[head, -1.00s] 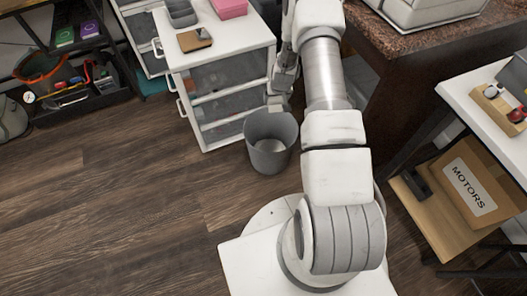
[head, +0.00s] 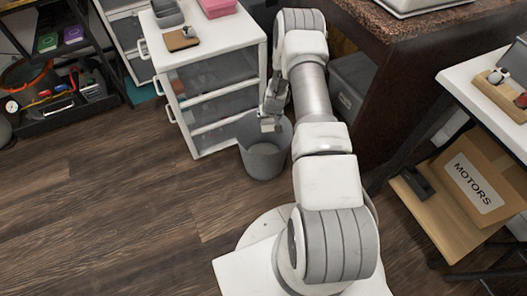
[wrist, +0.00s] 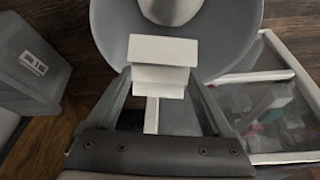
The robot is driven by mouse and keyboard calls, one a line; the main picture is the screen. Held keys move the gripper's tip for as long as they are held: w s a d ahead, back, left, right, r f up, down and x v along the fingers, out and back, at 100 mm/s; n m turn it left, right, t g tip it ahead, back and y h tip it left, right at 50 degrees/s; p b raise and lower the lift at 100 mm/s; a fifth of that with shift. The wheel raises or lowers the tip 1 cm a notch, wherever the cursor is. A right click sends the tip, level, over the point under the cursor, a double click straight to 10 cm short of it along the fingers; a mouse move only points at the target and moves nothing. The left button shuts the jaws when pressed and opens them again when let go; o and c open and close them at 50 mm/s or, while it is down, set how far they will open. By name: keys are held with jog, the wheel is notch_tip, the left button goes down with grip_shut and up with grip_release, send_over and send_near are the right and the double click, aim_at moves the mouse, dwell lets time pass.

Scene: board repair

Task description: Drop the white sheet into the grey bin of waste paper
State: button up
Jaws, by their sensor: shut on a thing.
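The grey bin (head: 264,160) stands on the floor beside the white drawer cabinet. In the wrist view, its round opening and inner wall (wrist: 228,35) lie beyond my fingertips, with a pale bottom at the top edge. My gripper (head: 268,118) is over the bin's mouth, fingers pointing down. In the wrist view, my gripper (wrist: 160,85) is shut on the white sheet (wrist: 163,50), which shows as pale flat rectangles between the fingers. Only a small white part of the sheet (head: 268,126) shows in the head view. Any paper in the bin cannot be made out.
The white drawer cabinet (head: 213,90) stands left of the bin, close to it. The dark counter (head: 385,85) and a grey box (head: 352,92) are to the right. The MOTORS carton (head: 475,185) sits on a low shelf at right. Wooden floor (head: 110,210) is free at left.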

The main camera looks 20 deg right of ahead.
jog(key=shift+f, duration=0.15)
jog(key=o, duration=1.1)
jog(key=shift+c, duration=0.2)
jog(key=p+v, duration=0.6)
jog(key=v, duration=1.1)
jog(key=shift+s, duration=0.2)
jog(key=s+a+r+n, duration=0.1)
jog(key=s+a+r, duration=0.15)
jog(key=r, duration=0.75)
jog(key=s+a+r+t, duration=0.1)
jog(key=a+r, duration=0.2)
jog(key=r, duration=0.7)
jog(key=s+a+r+n, duration=0.1)
jog(key=a+r, duration=0.2)
jog(key=r, duration=0.7)
jog(key=s+a+r, duration=0.2)
jog(key=s+r, duration=0.2)
jog(key=s, duration=0.3)
jog(key=s+a+r+y, duration=0.15)
jog(key=s+r, duration=0.25)
jog(key=s, duration=0.4)
jog(key=s+a+r+h, duration=0.1)
jog(key=s+a+r, duration=0.2)
jog(key=s+r, duration=0.3)
notch_tip(320, 180, up, 21)
jog(key=p, duration=2.2)
jog(key=shift+s+f+n+p, duration=0.15)
jog(key=shift+s+n+p, duration=0.15)
jog(key=shift+s, duration=0.1)
